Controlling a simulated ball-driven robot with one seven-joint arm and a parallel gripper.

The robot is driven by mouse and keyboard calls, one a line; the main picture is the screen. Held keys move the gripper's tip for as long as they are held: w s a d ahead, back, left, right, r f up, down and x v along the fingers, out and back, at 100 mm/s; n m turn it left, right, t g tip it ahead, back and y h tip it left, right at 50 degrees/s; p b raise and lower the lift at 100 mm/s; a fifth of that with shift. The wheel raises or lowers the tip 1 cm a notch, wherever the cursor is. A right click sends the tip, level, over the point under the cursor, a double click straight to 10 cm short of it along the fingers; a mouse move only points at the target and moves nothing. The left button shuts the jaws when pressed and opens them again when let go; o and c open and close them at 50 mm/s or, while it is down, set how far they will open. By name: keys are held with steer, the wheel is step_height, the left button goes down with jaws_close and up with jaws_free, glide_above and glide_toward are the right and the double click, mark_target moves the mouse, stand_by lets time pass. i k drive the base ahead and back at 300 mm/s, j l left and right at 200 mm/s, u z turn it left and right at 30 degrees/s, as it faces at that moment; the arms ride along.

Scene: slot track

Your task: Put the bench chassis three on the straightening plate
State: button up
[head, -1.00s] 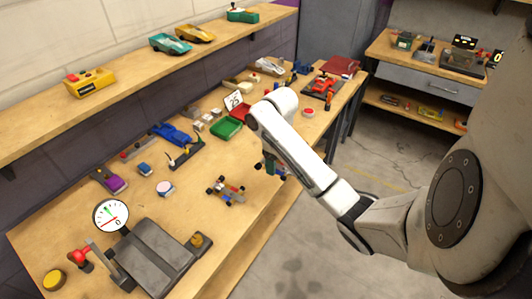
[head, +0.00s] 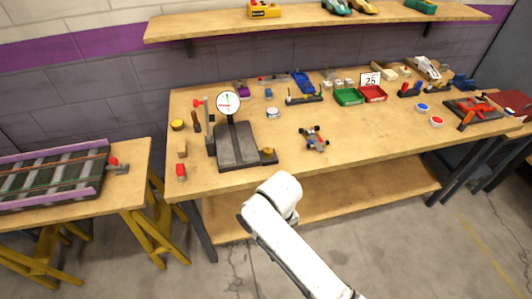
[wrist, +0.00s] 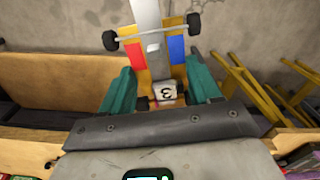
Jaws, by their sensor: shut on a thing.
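In the wrist view, my gripper (wrist: 161,84) has teal fingers shut on bench chassis three (wrist: 148,58). The chassis has a tan body with red and blue blocks, a grey strip, an axle with black wheels and a white tag reading 3. Its lower end is partly hidden between the fingers. In the head view, my gripper and the held chassis are hidden by my white arm, in front of the bench. The straightening plate (head: 236,158), dark grey with a dial gauge (head: 228,102) at its back, lies on the bench's left part. No chassis is on it.
Another wheeled chassis (head: 314,139) stands on the bench right of the plate. A brass knob (head: 268,152) is at the plate's right corner. Green (head: 348,97) and red (head: 373,93) trays sit farther back. A track table (head: 125,185) on yellow trestles stands left, with a gap between.

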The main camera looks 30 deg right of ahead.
mark_target(234, 142)
steer(key=l+u, duration=0.1)
steer(key=u, duration=0.4)
steer(key=l+u, duration=0.1)
steer(key=u, duration=0.35)
steer(key=l+u, duration=0.15)
steer(key=u, duration=0.35)
steer(key=l+u, duration=0.2)
steer(key=l, duration=0.2)
steer(key=k+l+u, duration=0.2)
steer(key=l, duration=0.2)
steer(key=l+u, duration=0.2)
steer(key=l, duration=0.2)
steer(key=k+l+u, duration=0.1)
steer(key=l+u, duration=0.15)
steer(key=k+l+u, duration=0.2)
steer(key=l, duration=0.25)
steer(key=k+l+u, duration=0.2)
steer(key=k+l, duration=0.2)
steer(key=l, duration=0.15)
steer(key=k+l, duration=0.15)
steer(key=l, duration=0.2)
steer(key=k+l, duration=0.2)
steer(key=l, duration=0.15)
